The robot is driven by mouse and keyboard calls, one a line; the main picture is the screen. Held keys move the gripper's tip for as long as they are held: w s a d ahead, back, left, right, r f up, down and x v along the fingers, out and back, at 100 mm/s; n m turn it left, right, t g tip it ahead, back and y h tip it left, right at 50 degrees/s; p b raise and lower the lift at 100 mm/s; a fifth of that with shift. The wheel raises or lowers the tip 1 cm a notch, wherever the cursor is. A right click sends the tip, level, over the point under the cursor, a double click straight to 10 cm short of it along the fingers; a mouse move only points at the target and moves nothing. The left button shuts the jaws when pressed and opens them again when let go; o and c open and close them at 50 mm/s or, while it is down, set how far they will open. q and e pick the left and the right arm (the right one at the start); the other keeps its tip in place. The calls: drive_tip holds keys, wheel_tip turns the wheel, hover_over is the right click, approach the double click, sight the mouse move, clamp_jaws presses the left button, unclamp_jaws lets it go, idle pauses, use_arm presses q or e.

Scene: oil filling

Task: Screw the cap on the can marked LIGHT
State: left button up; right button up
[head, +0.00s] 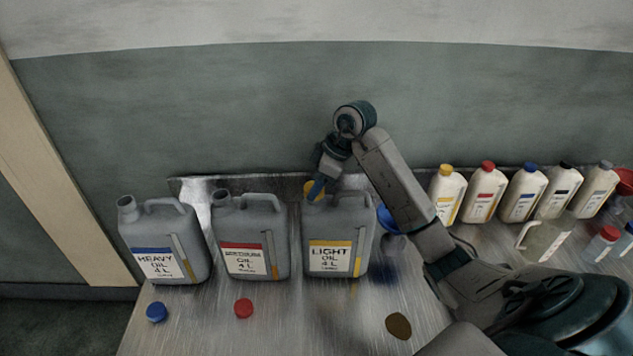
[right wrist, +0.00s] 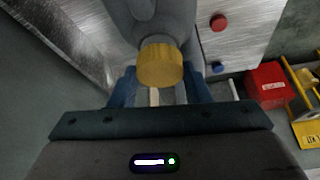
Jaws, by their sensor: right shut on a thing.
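The grey can marked LIGHT (head: 335,285) stands upright on the metal table, at the right of a row of grey cans. A yellow cap (head: 309,189) is at the can's neck; it also shows in the right wrist view (right wrist: 161,66). My right gripper (head: 317,188) reaches down from above, its blue fingers shut on the yellow cap. In the right wrist view the cap is in line with the can's neck and seems to meet it. The neck's rim is hidden behind the cap, so I cannot tell how far it is seated. My left gripper is not in view.
Cans marked HEAVY (head: 157,269) and MEDIUM (head: 241,260) stand to the left. A blue cap (head: 156,312), a red cap (head: 243,308) and a brown disc (head: 398,326) lie in front. A blue funnel (head: 386,218), a clear jug (head: 541,242) and several bottles stand to the right.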

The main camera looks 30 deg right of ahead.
drive_tip(key=shift+f, duration=0.45)
idle(0.3)
drive_tip(key=o, duration=1)
drive_tip(key=shift+s+d+r+b, duration=0.1)
drive_tip(key=shift+d+r+b, duration=0.05)
drive_tip(key=shift+r+b, duration=0.3)
drive_tip(key=v, duration=1)
drive_tip(key=shift+s, duration=0.1)
drive_tip(key=shift+f, duration=0.1)
